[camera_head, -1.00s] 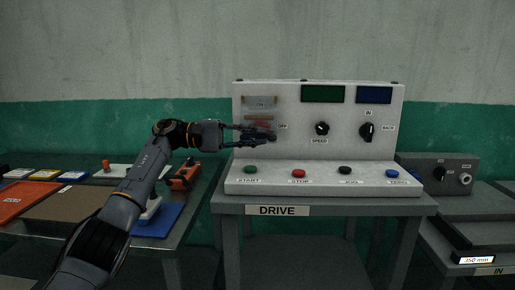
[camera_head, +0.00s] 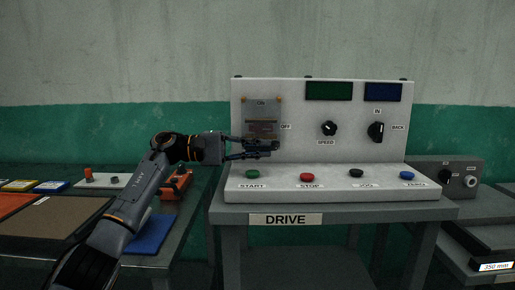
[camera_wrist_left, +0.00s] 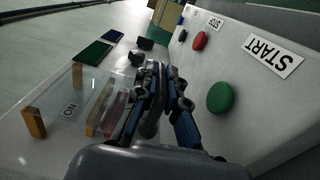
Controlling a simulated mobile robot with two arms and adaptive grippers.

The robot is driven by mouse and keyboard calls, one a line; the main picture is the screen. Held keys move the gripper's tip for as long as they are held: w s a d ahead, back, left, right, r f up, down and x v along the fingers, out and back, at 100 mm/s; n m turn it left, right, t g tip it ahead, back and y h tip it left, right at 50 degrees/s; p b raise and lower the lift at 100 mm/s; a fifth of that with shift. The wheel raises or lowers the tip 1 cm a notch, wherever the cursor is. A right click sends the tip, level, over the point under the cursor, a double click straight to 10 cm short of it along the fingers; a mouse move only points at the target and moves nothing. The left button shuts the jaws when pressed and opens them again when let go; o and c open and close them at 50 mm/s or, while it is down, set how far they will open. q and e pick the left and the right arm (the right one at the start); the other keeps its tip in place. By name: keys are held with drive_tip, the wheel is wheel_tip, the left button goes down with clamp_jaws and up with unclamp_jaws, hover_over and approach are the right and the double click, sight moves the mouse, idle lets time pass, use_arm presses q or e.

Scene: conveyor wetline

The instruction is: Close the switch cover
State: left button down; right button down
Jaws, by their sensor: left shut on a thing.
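The switch cover (camera_head: 262,112) is a clear plate on the left part of the white drive panel, between the ON and OFF labels. It hangs down over a reddish-brown switch part. My right gripper is out of view.
The panel's sloping base carries START (camera_head: 252,174), STOP (camera_head: 307,177) and other buttons just below my gripper. SPEED (camera_head: 328,128) and IN/BACK (camera_head: 376,131) knobs sit to the right. A side table with a blue mat (camera_head: 150,235) stands at left.

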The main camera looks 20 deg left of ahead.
use_arm(q)
drive_tip(key=c, duration=1.4)
unclamp_jaws()
drive_tip(key=shift+d+f, duration=0.1)
drive_tip(key=shift+d, duration=0.05)
drive_tip(key=v, duration=1.2)
drive_tip(key=shift+w, duration=0.1)
